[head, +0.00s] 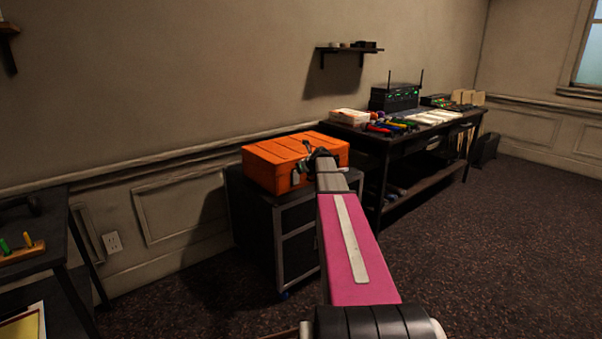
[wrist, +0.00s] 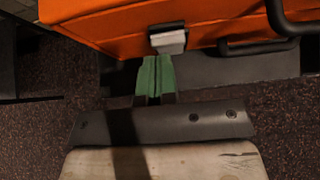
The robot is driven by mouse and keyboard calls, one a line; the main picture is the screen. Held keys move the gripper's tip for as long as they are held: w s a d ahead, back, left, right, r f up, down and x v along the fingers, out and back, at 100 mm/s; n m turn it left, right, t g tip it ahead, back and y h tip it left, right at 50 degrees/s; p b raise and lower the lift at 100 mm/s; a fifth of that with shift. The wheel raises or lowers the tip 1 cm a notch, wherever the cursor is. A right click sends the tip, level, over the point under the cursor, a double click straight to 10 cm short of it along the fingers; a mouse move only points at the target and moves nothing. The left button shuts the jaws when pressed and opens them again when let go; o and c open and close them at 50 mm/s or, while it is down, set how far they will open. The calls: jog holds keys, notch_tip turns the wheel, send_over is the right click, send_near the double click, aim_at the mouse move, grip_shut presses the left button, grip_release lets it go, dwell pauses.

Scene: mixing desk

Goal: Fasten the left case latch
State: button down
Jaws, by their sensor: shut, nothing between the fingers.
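The orange case (head: 280,160) sits with its lid down on a dark cabinet. In the wrist view the case front (wrist: 110,25) fills the top. The left case latch (wrist: 169,42), a pale grey tab under a dark bracket, is on that front, left of the black handle (wrist: 290,22). My gripper (wrist: 158,60) has green fingers, closed together and empty. Its tips are just below the latch in the picture; I cannot tell whether they touch it. In the head view my gripper is mostly hidden by my arm at the case front. Whether the latch is fastened is unclear.
The dark cabinet (head: 255,225) stands against the wall. A long dark desk (head: 400,137) with electronics and tools is beyond it to the right. Another dark table (head: 45,255) is at the left. The carpet at the right is clear.

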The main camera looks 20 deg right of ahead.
jog(key=shift+s, duration=0.1)
jog(key=v, duration=1.3)
jog(key=shift+s+f, duration=0.2)
jog(key=shift+f, duration=0.05)
jog(key=shift+d, duration=0.15)
